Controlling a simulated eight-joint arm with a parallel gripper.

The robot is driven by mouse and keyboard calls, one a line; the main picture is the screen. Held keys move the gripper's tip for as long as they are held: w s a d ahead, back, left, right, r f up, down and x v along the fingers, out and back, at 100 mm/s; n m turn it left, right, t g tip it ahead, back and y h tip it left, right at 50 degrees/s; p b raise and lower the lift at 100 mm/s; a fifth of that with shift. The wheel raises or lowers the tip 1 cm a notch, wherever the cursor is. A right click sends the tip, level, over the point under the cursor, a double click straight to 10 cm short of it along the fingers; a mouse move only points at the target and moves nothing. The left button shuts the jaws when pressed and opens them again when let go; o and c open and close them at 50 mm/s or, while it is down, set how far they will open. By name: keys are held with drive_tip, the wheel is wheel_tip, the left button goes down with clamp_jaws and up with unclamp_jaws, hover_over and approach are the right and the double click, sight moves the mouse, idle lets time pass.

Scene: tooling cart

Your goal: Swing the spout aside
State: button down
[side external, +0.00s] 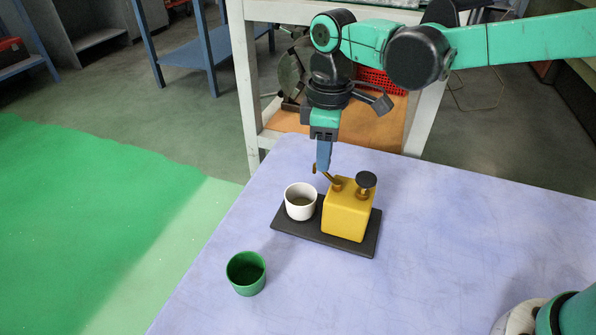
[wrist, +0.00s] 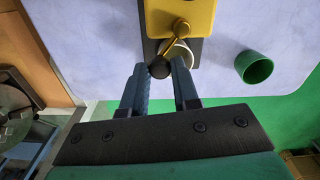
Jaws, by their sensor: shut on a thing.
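A yellow box (side external: 347,212) stands on a dark tray (side external: 303,236) on the table. A brass spout (side external: 329,177) reaches from the box's top toward the back left. In the wrist view the spout (wrist: 178,37) runs from the yellow box (wrist: 168,17) to a dark ball (wrist: 159,69) at its end. My gripper (side external: 322,168) is upright over the spout's outer end. In the wrist view my gripper's fingers (wrist: 161,73) are around the ball end, shut on the spout. A white cup (side external: 300,202) stands on the tray left of the box; the spout partly covers it in the wrist view.
A black round knob (side external: 366,180) stands on the box's top, right of the spout. A green cup (side external: 246,273) stands on the table toward the front left; it also shows in the wrist view (wrist: 254,67). The table right of the tray is clear.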

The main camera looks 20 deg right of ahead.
drive_tip(key=shift+s+d+m, duration=0.15)
drive_tip(key=shift+d+m, duration=0.35)
drive_tip(key=shift+m, duration=1.3)
drive_tip(key=shift+s+d+m, duration=0.2)
drive_tip(key=shift+d+m, duration=0.25)
drive_tip(key=shift+m, duration=1.35)
drive_tip(key=shift+s+d+m, duration=0.15)
drive_tip(key=shift+d+m, duration=0.35)
drive_tip(key=shift+m, duration=1.3)
drive_tip(key=c, duration=0.7)
unclamp_jaws()
drive_tip(key=shift+o, duration=0.2)
wheel_tip(320, 180, up, 6)
drive_tip(key=shift+f, duration=0.15)
drive_tip(key=shift+d, duration=0.1)
